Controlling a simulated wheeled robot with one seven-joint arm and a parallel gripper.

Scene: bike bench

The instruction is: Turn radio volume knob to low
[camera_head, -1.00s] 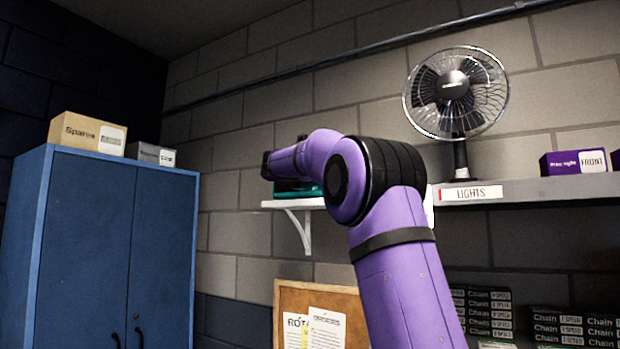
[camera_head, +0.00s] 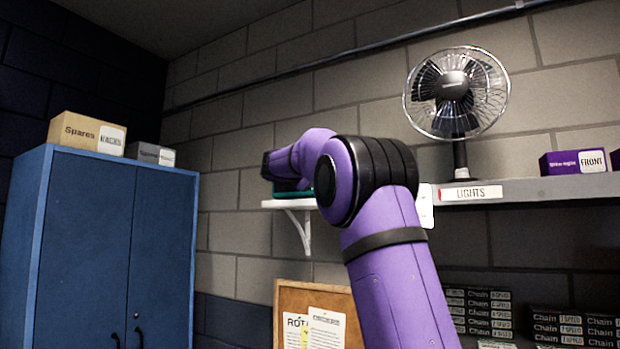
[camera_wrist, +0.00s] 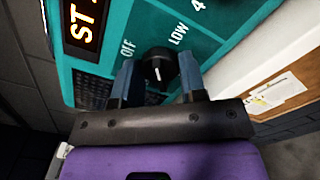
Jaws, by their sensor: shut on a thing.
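The teal radio (camera_wrist: 222,20) fills the upper part of the wrist view, its face tilted in the picture. Its black volume knob (camera_wrist: 160,63) has a white mark and sits below the printed labels OFF and LOW. My gripper (camera_wrist: 159,74) has one blue-grey finger on each side of the knob and is shut on it. The finger edges hide part of the knob's sides. I cannot tell exactly which label the mark points to. In the head view only a teal strip of the radio (camera_head: 287,187) shows behind my arm, on a white shelf.
The small white shelf (camera_head: 282,204) has a bracket below it. To the right, a grey shelf (camera_head: 540,189) holds a fan (camera_head: 455,93) and a purple box (camera_head: 575,161). A corkboard (camera_head: 290,297) hangs below. A blue cabinet (camera_head: 85,250) stands left.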

